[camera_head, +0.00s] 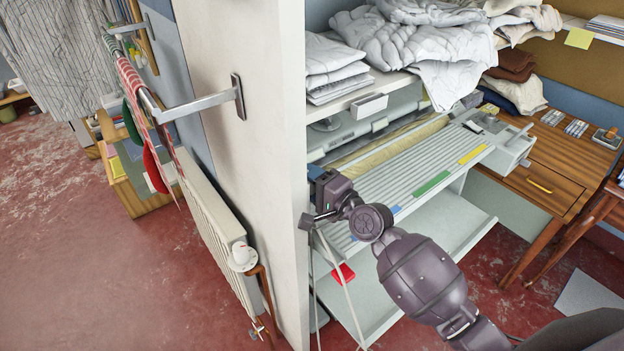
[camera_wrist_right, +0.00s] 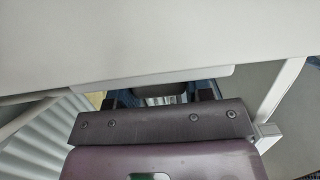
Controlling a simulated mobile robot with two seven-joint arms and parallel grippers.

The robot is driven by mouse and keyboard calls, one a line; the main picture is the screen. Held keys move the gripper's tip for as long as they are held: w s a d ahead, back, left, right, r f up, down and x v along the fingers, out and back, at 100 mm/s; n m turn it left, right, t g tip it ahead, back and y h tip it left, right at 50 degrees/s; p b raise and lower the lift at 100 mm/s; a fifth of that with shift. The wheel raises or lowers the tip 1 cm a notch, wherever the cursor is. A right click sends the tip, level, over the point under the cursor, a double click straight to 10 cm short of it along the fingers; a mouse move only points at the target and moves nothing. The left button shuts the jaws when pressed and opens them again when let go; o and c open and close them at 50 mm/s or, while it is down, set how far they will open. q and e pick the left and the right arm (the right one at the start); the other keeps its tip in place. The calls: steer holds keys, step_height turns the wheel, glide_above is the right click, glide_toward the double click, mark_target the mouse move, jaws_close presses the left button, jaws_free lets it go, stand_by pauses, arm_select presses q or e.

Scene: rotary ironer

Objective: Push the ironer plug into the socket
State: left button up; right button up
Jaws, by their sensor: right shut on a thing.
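My right gripper (camera_head: 314,217) is at the edge of the white wall, at the left end of the ironer (camera_head: 425,180). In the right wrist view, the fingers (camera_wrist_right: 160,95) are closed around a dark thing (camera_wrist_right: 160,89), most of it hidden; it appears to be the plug. A pale cable (camera_head: 344,285) hangs below the gripper in the head view. I cannot make out the socket in either view. A white surface (camera_wrist_right: 150,40) fills the top of the wrist view, close to the fingers. My left gripper is not in view.
The white wall end (camera_head: 255,130) stands just left of my right gripper. A shelf with folded white linen (camera_head: 410,45) is above the ironer. A lower white shelf (camera_head: 430,235) and a red piece (camera_head: 343,274) are below. A wooden desk (camera_head: 540,165) is at right.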

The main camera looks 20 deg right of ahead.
steer(key=shift+s+a, duration=0.1)
steer(key=shift+a, duration=0.15)
steer(key=o, duration=1)
steer(key=v, duration=1)
steer(key=shift+s+d+b, duration=0.15)
steer(key=shift+s+b, duration=0.25)
steer(key=shift+b, duration=0.05)
